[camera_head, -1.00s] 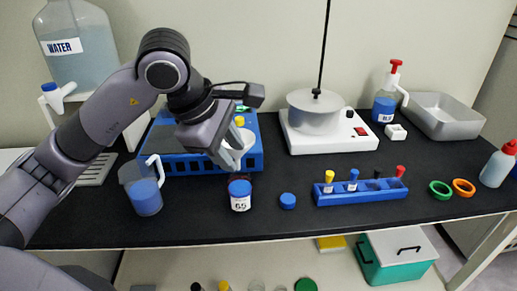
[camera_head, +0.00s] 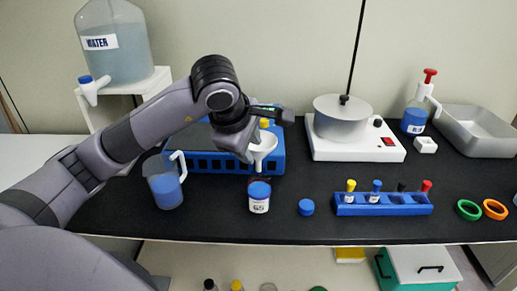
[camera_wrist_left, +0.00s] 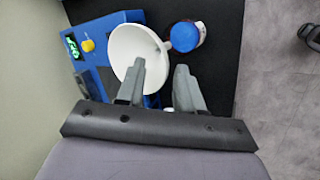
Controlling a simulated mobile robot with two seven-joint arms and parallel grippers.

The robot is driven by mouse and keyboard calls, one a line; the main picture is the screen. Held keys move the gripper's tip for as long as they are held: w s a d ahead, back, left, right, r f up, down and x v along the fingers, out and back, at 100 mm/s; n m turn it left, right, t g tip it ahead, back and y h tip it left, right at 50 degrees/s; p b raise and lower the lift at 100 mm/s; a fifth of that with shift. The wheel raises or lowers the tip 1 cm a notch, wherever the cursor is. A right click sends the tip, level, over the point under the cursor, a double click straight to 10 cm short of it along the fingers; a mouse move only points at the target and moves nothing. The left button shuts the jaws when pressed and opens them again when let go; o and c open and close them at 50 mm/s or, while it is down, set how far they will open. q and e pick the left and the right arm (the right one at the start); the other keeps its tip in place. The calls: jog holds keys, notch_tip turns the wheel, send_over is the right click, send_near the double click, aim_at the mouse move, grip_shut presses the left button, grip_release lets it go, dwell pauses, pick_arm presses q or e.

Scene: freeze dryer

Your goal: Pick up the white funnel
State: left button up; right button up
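The white funnel (camera_head: 264,143) is upright in the head view, in front of the blue device and just behind the blue-capped bottle labelled 65 (camera_head: 259,204). What supports its stem is mostly hidden by that bottle. My left gripper (camera_head: 248,153) is at the funnel's left side. In the left wrist view the funnel (camera_wrist_left: 125,45) shows its wide cone and its stem pointing toward the blue cap. The left gripper's fingers (camera_wrist_left: 161,66) are apart there, one overlapping the cone's edge and the other beside it. Whether they touch it I cannot tell. My right gripper is out of view.
A blue measuring jug (camera_head: 166,184) stands left of the bottle. A blue cap (camera_head: 306,207) and a blue tube rack (camera_head: 383,206) lie to the right. The blue device (camera_head: 277,165) is behind the funnel, with a hot plate (camera_head: 330,150) to its right.

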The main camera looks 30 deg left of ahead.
pick_arm(q)
grip_shut()
jog(key=shift+r, duration=0.1)
dwell(0.3)
